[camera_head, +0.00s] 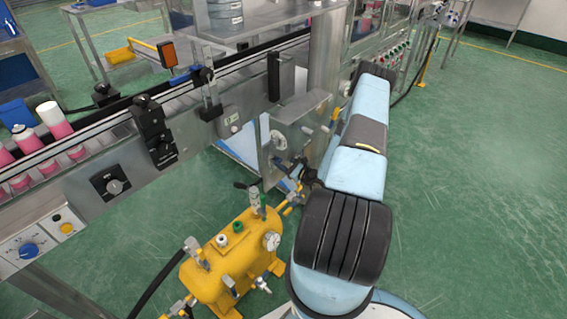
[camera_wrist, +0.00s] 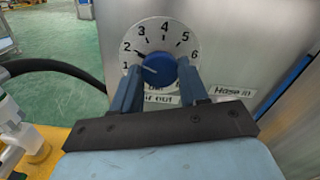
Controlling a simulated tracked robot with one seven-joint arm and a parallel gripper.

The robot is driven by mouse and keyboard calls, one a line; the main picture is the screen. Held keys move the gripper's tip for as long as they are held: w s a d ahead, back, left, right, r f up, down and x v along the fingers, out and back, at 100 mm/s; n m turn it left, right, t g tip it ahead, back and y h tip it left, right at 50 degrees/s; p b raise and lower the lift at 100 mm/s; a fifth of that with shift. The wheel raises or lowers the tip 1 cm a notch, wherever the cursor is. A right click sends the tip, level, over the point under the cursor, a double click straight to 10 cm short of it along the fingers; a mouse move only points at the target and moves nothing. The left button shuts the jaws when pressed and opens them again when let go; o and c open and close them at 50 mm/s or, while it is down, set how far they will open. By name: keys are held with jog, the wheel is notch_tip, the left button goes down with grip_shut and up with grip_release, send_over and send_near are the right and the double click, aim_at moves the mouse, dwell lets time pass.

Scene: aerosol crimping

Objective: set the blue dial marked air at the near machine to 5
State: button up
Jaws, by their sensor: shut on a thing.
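The blue dial (camera_wrist: 158,69) sits on a round white scale (camera_wrist: 155,35) numbered 1 to 6, on a metal panel, in the wrist view. The white line on its knob points left, close to the 1. My gripper (camera_wrist: 160,76) is shut on the knob, with one finger on each side of it. Labels below the dial are partly hidden by the fingers, so the word air is not clearly readable. In the head view my arm reaches toward the machine (camera_head: 292,132), and I cannot make out the dial or fingertips there.
A yellow tank (camera_head: 222,268) with gauge and valves stands just left of my arm. A black hose (camera_wrist: 60,66) runs left of the dial. Another blue knob (camera_head: 29,250) is on the conveyor's front at far left. The green floor on the right is clear.

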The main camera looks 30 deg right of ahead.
jog(key=shift+m, duration=0.3)
jog(key=m, duration=0.4)
jog(key=shift+m, duration=0.4)
jog(key=m, duration=0.5)
jog(key=shift+d, duration=0.1)
jog(key=m, duration=0.9)
jog(key=shift+d+f+m, duration=0.1)
jog(key=shift+d+m, duration=0.05)
jog(key=shift+m, duration=0.55)
jog(key=o, duration=0.7)
jog(key=shift+c, duration=0.2)
jog(key=o, duration=0.4)
